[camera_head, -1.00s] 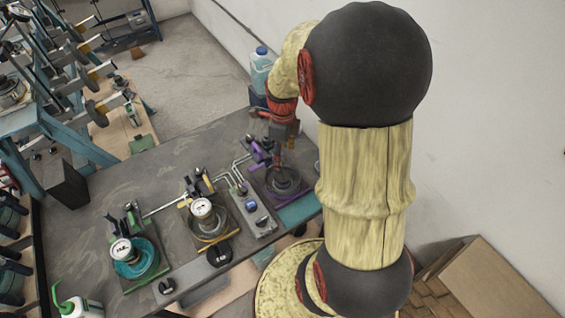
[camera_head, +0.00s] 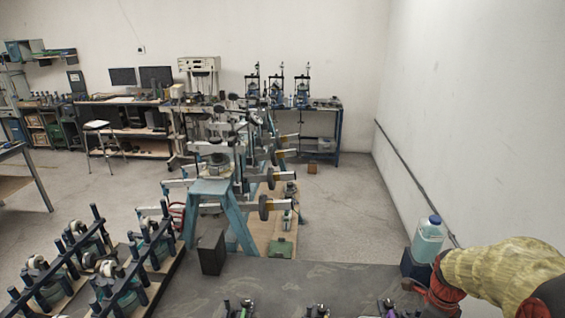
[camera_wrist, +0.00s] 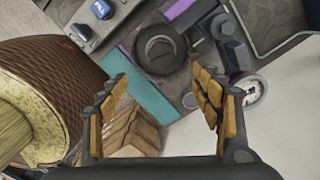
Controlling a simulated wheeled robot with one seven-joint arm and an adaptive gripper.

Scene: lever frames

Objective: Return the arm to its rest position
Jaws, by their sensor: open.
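My arm (camera_head: 495,272) shows at the lower right of the head view, with yellowish links and a red and dark joint. The gripper itself cannot be made out there. In the wrist view my gripper (camera_wrist: 163,88) is open, its two orange-padded fingers wide apart with nothing between them. Beyond the fingers is a lever frame with a dark round cap (camera_wrist: 160,48), a purple bar (camera_wrist: 180,8) and a white dial gauge (camera_wrist: 248,92). The gripper appears apart from it.
A bottle of teal liquid (camera_head: 428,240) stands beside my arm by the right wall. Wooden pieces (camera_wrist: 132,132) lie below in the wrist view. Open floor (camera_head: 340,215) lies beyond the bench.

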